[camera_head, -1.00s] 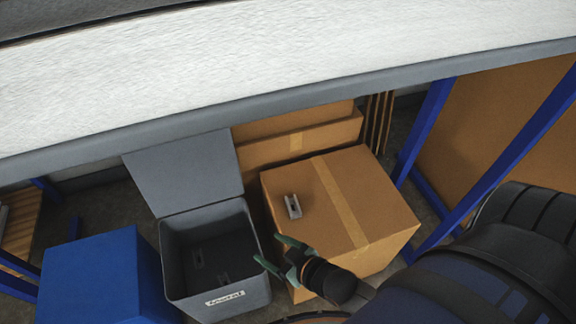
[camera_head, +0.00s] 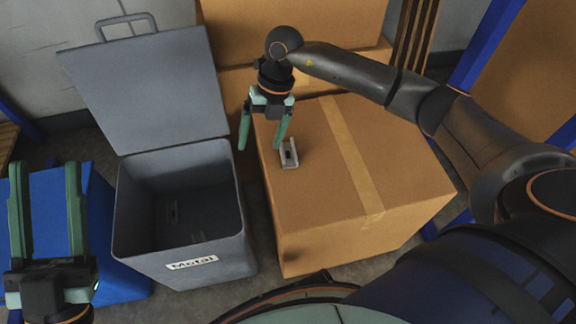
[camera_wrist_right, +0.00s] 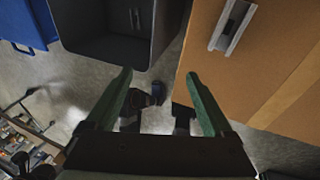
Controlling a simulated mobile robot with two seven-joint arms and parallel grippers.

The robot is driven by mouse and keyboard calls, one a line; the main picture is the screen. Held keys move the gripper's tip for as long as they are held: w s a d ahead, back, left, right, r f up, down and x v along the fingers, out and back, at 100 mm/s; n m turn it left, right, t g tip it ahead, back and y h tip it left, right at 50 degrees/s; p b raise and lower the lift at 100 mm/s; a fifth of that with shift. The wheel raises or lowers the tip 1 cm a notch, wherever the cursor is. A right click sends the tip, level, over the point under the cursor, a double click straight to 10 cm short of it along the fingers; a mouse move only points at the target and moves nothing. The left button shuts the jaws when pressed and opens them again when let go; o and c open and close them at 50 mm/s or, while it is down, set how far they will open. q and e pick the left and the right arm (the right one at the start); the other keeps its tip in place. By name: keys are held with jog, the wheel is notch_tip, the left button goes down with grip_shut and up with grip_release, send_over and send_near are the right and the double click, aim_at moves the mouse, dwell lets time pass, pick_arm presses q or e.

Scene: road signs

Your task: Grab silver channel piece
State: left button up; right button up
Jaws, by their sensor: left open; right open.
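The silver channel piece (camera_head: 289,154) lies on top of the cardboard box (camera_head: 318,208), near its left edge. It also shows in the right wrist view (camera_wrist_right: 232,27), at the top right. My right gripper (camera_head: 262,146) is open and empty, above the box's left edge, with its fingers pointing down. Its right finger shows just left of the channel piece; I cannot tell whether they touch. The right wrist view shows its two green fingers (camera_wrist_right: 160,88) apart with nothing between them. My left gripper (camera_head: 44,168) is open and empty at the lower left, fingers pointing away.
A grey bin labelled "Metal" (camera_head: 190,265) stands open left of the box, its lid (camera_head: 150,90) raised behind. Small pieces lie inside it. A blue bin (camera_head: 118,280) stands further left. More cardboard boxes (camera_head: 240,35) are stacked behind, and blue posts (camera_head: 490,50) stand at right.

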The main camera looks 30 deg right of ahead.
jog(key=w+d+m+h+b, duration=0.1)
jog(key=w+d+h, duration=0.25)
jog(key=d, duration=0.45)
jog(key=b, duration=0.3)
send_over(288, 155)
jog(key=shift+t, duration=0.4)
notch_tip(288, 155, down, 7)
jog(key=shift+d, duration=0.15)
notch_tip(288, 155, down, 5)
jog(key=shift+r+b, duration=0.1)
jog(key=shift+b, duration=1.05)
pick_arm(q)
jog(key=f, duration=0.1)
jog(key=s+f+m+h, duration=0.1)
jog(key=f, duration=0.1)
jog(key=s+d+f+h, duration=0.1)
jog(key=shift+f+m, duration=0.25)
jog(key=shift+m, duration=0.05)
pick_arm(e)
grip_shut()
